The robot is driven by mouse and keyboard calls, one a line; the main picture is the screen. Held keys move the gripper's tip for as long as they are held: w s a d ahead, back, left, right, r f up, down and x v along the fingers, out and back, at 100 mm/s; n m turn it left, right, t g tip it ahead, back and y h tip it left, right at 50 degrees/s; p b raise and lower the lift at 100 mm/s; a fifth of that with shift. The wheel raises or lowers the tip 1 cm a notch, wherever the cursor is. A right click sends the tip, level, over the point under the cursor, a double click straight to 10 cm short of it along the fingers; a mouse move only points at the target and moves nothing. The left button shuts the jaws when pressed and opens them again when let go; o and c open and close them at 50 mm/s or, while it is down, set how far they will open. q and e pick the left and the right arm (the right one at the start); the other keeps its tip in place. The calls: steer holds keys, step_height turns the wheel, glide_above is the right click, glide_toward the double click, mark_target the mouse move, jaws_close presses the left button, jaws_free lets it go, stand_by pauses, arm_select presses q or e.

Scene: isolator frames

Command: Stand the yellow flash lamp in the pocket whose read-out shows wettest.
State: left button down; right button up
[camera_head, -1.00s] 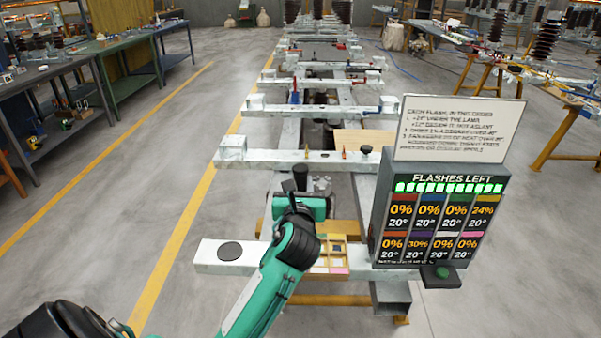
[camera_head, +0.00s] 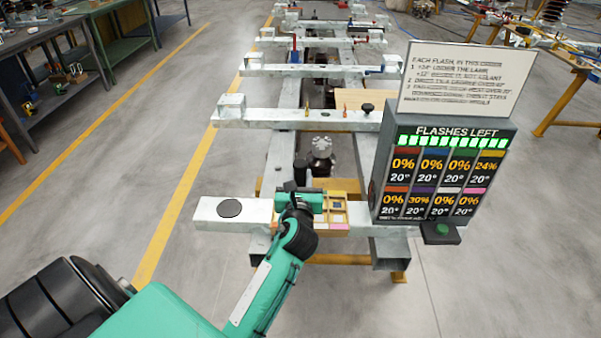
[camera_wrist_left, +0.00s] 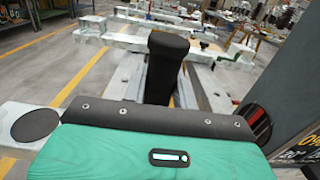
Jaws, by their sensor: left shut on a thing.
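My left gripper (camera_head: 298,198) is at the left side of the yellow pocket tray (camera_head: 346,213), just over the beam. It is shut on an upright dark, round-topped thing (camera_wrist_left: 167,62), taken as the flash lamp; no yellow shows on it. Its top also rises above the gripper in the head view (camera_head: 300,169). The fingertips and its lower end are hidden. My arm covers part of the tray. On the read-out board (camera_head: 437,178), the purple cell (camera_head: 418,200) shows 30%, the yellow cell 24%, the others 0%; all show 20°. My right gripper is not in view.
A flat dark disc (camera_head: 230,208) lies on the left end of the white beam (camera_head: 258,214). A green button on a dark box (camera_head: 441,231) juts out below the board. A text sign (camera_head: 467,84) stands above it. Floor at left is open.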

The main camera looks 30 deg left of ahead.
arm_select(q)
steer(key=shift+r, duration=0.15)
steer(key=c, duration=1.5)
jaws_free()
steer(key=shift+f, duration=0.2)
steer(key=o, duration=0.4)
